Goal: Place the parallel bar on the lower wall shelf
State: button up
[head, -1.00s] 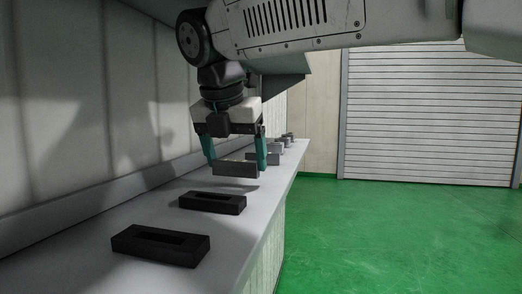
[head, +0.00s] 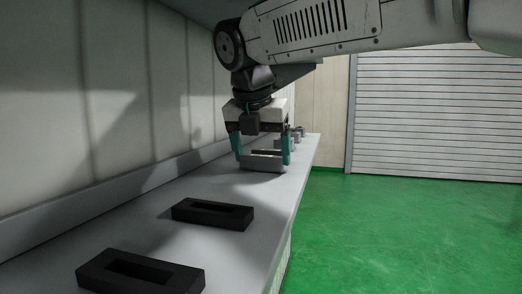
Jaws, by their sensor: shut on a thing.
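My gripper (head: 261,158) is shut on a grey parallel bar (head: 263,165), with a teal finger at each end of it. The bar lies level, close over a long pale shelf (head: 180,184) that runs along the wall. I cannot tell whether the bar touches the shelf. A second edge with a dark strip shows just behind the bar between the fingers; I cannot tell what it belongs to.
Two black slotted blocks, a nearer one (head: 140,273) and a farther one (head: 212,213), sit on the shelf in front of the gripper. Several small grey pieces (head: 296,135) stand farther along it. The green floor (head: 400,230) at right is clear.

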jog(key=shift+d, duration=0.1)
jog(key=o, duration=1.3)
jog(key=shift+f, duration=0.15)
jog(key=shift+r, duration=0.25)
jog(key=s+a, duration=0.1)
jog(key=s, duration=0.3)
jog(key=s+a, duration=0.2)
jog(key=s, duration=0.1)
jog(key=s+a+r, duration=0.1)
jog(key=s, duration=0.3)
jog(key=shift+s+a, duration=0.3)
jog(key=shift+a, duration=0.1)
